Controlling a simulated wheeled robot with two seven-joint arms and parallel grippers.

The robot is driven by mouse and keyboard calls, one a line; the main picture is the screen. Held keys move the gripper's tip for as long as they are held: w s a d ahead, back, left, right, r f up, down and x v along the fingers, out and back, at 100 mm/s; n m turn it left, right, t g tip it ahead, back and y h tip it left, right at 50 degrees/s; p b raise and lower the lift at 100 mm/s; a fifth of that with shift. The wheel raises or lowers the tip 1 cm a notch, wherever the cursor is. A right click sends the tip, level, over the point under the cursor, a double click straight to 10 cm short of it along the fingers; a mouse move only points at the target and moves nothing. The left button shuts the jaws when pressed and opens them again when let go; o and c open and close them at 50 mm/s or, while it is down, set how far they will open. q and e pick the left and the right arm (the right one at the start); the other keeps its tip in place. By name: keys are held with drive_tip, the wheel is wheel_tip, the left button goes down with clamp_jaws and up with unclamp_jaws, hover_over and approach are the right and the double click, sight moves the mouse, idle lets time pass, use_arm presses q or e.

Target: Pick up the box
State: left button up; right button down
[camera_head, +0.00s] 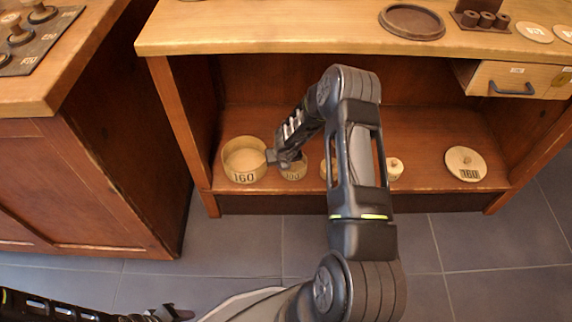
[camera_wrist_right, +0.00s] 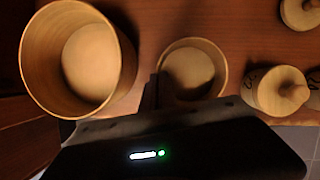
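Two open round wooden boxes stand on the lower shelf. The larger box (camera_head: 243,177), marked 160, is at the left. It also shows in the right wrist view (camera_wrist_right: 122,75). The smaller box (camera_head: 293,174) is just right of it and partly hidden by my arm. It also shows in the right wrist view (camera_wrist_right: 222,75). My right gripper (camera_head: 279,160) is down between the two boxes, with dark fingers (camera_wrist_right: 154,92) at the smaller box's near left wall. Whether they grip that wall is unclear. My left gripper (camera_head: 172,313) is low at the bottom edge, away from the boxes.
A flat lid (camera_head: 465,161) marked 160 lies at the shelf's right. A small knobbed piece (camera_head: 395,168) stands right of my forearm. The counter (camera_head: 300,30) overhangs the shelf, with a drawer (camera_head: 515,82) at right. A cabinet (camera_head: 75,190) stands at left.

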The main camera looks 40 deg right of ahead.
wheel_tip(320, 180, up, 4)
drive_tip(key=p, duration=0.3)
drive_tip(key=shift+w+r, duration=0.1)
drive_tip(key=shift+r, duration=0.05)
drive_tip(key=s+b, duration=0.1)
drive_tip(key=s+a+f+b, duration=0.1)
drive_tip(key=s+b, duration=0.1)
drive_tip(key=s+a+b, duration=0.1)
drive_tip(key=s+b, duration=0.1)
drive_tip(key=shift+s+f, duration=0.1)
drive_tip(key=shift+f, duration=0.25)
drive_tip(key=s+a+b, duration=0.2)
drive_tip(key=s+a, duration=0.3)
drive_tip(key=s, duration=0.6)
drive_tip(key=shift+s+a+r, duration=0.15)
drive_tip(key=shift+s+r, duration=0.05)
drive_tip(key=shift+r, duration=0.25)
drive_tip(key=shift+w+a, duration=0.1)
